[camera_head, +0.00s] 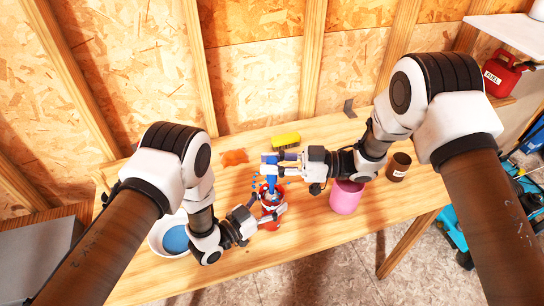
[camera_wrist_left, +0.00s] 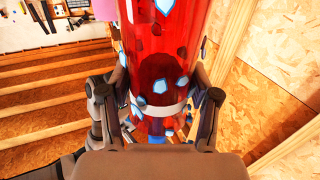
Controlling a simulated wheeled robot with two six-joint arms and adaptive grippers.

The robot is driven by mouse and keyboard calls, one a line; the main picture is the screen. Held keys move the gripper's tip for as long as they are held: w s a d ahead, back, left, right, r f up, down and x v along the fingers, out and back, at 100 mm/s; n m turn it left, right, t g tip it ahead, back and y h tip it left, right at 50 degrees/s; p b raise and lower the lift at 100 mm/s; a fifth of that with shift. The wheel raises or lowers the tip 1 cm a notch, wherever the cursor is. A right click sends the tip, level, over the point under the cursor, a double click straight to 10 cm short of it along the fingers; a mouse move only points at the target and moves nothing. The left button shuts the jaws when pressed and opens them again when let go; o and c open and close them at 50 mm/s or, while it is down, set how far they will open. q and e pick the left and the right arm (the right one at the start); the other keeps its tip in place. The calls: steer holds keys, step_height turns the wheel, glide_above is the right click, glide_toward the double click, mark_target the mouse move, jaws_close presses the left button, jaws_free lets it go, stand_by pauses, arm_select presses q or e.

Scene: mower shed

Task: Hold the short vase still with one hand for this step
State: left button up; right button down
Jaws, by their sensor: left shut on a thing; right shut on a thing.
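The short vase (camera_head: 271,212) is glossy red with pale blue patches and stands on the wooden table. My left gripper (camera_head: 265,216) is shut around its side. In the left wrist view the red vase (camera_wrist_left: 162,60) fills the space between the two fingers (camera_wrist_left: 158,110), with a pale band across it at finger height. My right gripper (camera_head: 270,165) is above the vase, shut on a slim blue thing (camera_head: 271,181) that points down to the vase's mouth. Whether its lower end is inside the vase cannot be told.
A white bowl with blue contents (camera_head: 175,239) stands left, near my left arm. A pink container (camera_head: 346,197) and brown can (camera_head: 397,167) stand right. A yellow brush (camera_head: 286,140) and orange cloth (camera_head: 235,157) lie behind. The table's front right (camera_head: 305,232) is clear.

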steer(key=shift+f, duration=1.05)
steer(key=shift+r, duration=0.1)
steer(key=shift+r, duration=2.2)
steer(key=shift+f, duration=0.1)
steer(key=shift+f, duration=2.2)
steer(key=shift+r, duration=6.3)
